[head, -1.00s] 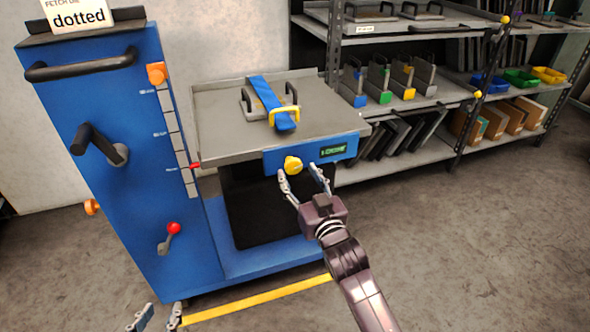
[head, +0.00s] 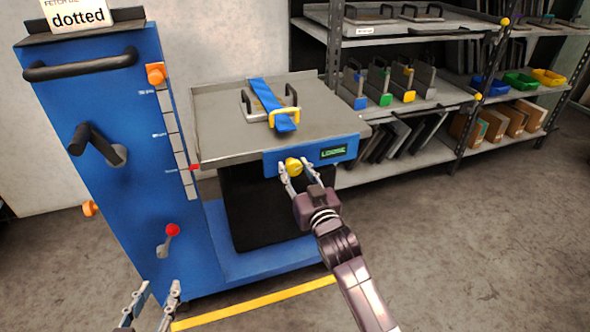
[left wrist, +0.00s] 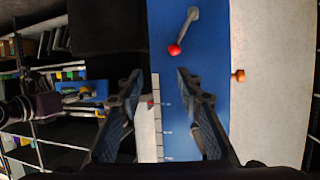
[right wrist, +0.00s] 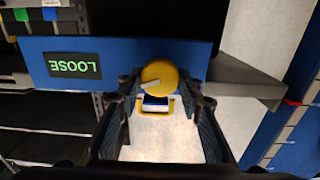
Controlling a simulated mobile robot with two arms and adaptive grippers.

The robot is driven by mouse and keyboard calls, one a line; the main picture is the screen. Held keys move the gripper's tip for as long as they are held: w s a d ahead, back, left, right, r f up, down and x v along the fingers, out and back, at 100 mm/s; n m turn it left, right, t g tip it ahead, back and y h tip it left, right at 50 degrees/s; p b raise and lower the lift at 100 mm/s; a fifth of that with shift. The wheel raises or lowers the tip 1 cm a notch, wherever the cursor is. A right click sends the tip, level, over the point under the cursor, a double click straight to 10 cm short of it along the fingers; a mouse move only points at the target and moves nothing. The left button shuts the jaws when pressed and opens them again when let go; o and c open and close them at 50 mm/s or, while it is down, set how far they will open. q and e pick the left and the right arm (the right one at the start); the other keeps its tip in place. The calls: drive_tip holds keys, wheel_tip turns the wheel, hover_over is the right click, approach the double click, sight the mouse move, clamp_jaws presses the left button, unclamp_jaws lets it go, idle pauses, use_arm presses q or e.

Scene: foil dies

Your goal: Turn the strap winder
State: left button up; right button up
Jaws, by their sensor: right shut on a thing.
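The strap winder is a yellow knob (head: 294,165) on the blue front panel of the grey table (head: 225,130). It also shows in the right wrist view (right wrist: 160,75), with a pale line across its face. My right gripper (head: 298,176) is shut on this knob, one finger on each side. The green display (head: 333,151) beside it reads LOOSE in the right wrist view (right wrist: 74,66). A blue strap (head: 266,96) runs over a grey die on the table, through a yellow buckle (head: 284,117). My left gripper (head: 158,300) is open and empty, low at the left.
The blue column (head: 110,190) of the cart stands left, with black handles and a red-knobbed lever (head: 172,231). Shelves (head: 420,105) with dies and bins stand at the back right. The floor (head: 480,250) at the right is clear.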

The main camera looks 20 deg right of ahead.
use_arm(q)
drive_tip(key=shift+f, duration=0.1)
use_arm(e)
drive_tip(key=shift+c, duration=0.7)
